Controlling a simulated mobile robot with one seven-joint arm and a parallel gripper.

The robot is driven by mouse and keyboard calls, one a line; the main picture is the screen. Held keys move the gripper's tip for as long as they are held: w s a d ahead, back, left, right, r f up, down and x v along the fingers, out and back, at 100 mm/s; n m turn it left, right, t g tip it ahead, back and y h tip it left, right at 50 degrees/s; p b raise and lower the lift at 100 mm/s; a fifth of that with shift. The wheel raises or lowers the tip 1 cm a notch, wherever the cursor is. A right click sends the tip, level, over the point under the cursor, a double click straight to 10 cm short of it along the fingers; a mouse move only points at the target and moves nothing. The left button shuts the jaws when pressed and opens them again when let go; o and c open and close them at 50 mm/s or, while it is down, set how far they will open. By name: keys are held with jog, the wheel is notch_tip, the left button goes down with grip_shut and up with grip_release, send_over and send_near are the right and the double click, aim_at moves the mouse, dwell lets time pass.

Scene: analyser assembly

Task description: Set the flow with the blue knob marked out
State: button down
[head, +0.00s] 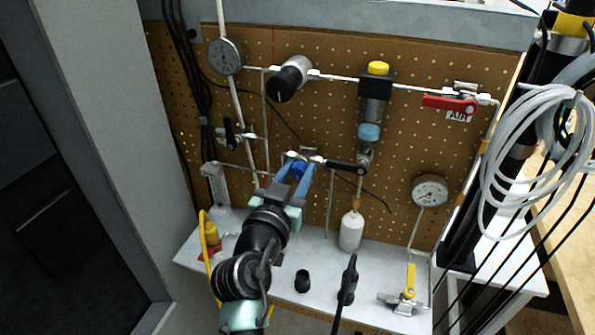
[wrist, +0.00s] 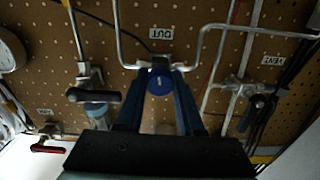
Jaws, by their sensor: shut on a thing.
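The blue knob (head: 297,167) sits on a metal valve on the brown pegboard. In the wrist view the blue knob (wrist: 160,82) shows a small white mark on its face, beside the OUT label (wrist: 161,33). My gripper (wrist: 159,88) is shut on the blue knob, one blue finger on each side of it. In the head view my gripper (head: 293,174) reaches up to the knob from below, and its fingers partly cover it.
A black lever handle (head: 345,166) lies close to the right of the knob. Another black-handled valve (head: 232,136) is at upper left, near the VENT label (wrist: 273,60). A white bottle (head: 351,231) hangs at lower right, and a gauge (head: 429,190) is further right.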

jog(key=n, duration=0.3)
jog(key=shift+n, duration=0.3)
jog(key=n+p, duration=0.1)
jog(key=n, duration=0.2)
jog(key=shift+n, duration=0.3)
jog(key=n+p, duration=0.1)
jog(key=n, duration=0.2)
jog(key=shift+n, duration=0.3)
jog(key=n+p, duration=0.1)
jog(key=n, duration=0.2)
jog(key=shift+n+p, duration=0.3)
jog(key=shift+p, duration=0.1)
jog(key=n+p, duration=0.1)
jog(key=n, duration=0.2)
jog(key=shift+n+p, duration=0.3)
jog(key=shift+p, duration=0.05)
jog(key=n+p, duration=0.2)
jog(key=n, duration=0.1)
jog(key=shift+n, duration=0.4)
jog(key=n+p, duration=0.2)
jog(key=n, duration=0.3)
jog(key=shift+f+n+p, duration=0.1)
jog(key=shift+n+p, duration=0.25)
jog(key=shift+n, duration=0.35)
